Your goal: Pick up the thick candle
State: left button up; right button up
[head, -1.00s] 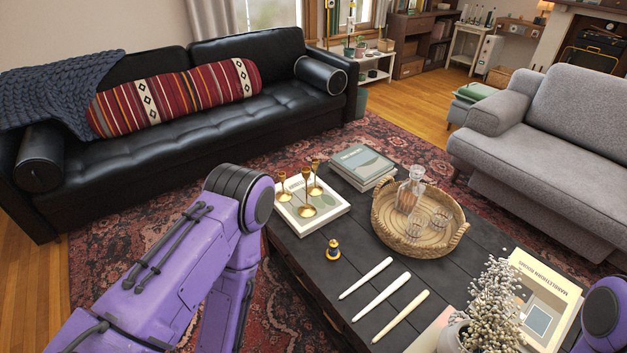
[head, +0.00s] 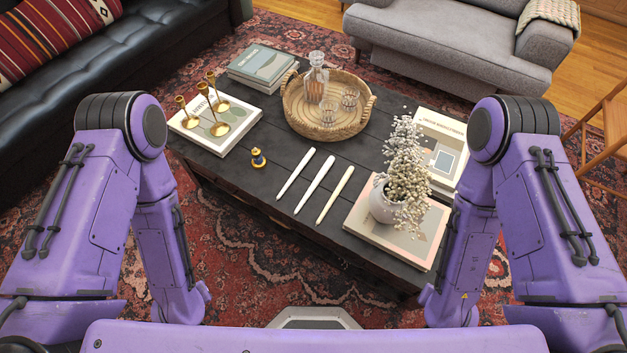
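Three tapered candles lie side by side on the dark coffee table (head: 230,168): a white left candle (head: 296,173), a white middle candle (head: 315,184) and a cream right candle (head: 335,195). The middle one looks slightly thicker, but the difference is small and I cannot be sure. Nothing touches them. My two purple arms hang bent on either side of the table's near edge. Neither gripper shows in the head view.
Brass candle holders (head: 211,102) stand on a book at the table's left. A small gold-and-dark object (head: 258,158) is left of the candles. Behind is a wicker tray (head: 298,122) with decanter and glasses. A flower vase (head: 385,202) stands on a book at right.

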aim_at(325, 167)
jog(key=k, duration=1.15)
jog(key=u, duration=0.65)
jog(key=i, duration=1.2)
jog(key=z, duration=0.9)
jog(key=i, duration=0.55)
jog(key=z, duration=0.7)
